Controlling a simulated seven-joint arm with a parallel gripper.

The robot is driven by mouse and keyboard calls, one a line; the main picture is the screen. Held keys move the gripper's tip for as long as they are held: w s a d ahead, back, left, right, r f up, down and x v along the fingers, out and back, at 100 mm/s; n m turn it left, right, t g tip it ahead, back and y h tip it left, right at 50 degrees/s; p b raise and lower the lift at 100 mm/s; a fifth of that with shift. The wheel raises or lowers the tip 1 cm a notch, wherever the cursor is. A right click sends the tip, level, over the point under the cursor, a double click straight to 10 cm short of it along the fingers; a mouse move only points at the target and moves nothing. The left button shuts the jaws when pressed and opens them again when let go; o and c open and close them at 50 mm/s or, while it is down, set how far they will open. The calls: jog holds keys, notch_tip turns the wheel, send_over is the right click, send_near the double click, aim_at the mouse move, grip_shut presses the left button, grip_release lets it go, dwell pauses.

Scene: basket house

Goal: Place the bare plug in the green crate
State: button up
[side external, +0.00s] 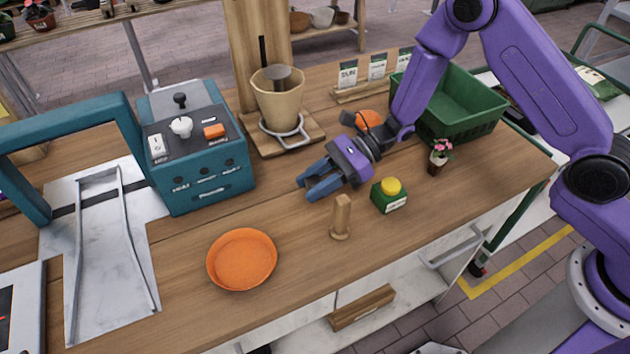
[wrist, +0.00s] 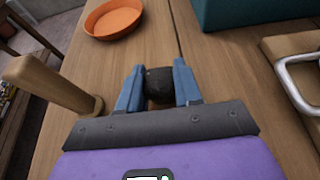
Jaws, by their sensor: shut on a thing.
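My gripper (side external: 308,188) is low over the middle of the wooden bench, pointing left. In the wrist view its blue fingers (wrist: 158,68) are closed on a dark, rounded lump, the bare plug (wrist: 158,87). The plug sits between both fingers. In the side view the fingers hide it, and I cannot tell whether it touches the bench. The green crate (side external: 478,124) stands at the back right of the bench, behind my forearm and to the right of my gripper. The part of its inside that shows looks empty.
A small flower pot (side external: 438,160) stands before the crate. An orange dish (side external: 241,259), a teal machine (side external: 205,175) and a beige pot (side external: 278,105) are to the left.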

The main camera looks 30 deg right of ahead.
jog(key=shift+f, duration=0.2)
jog(key=o, duration=1)
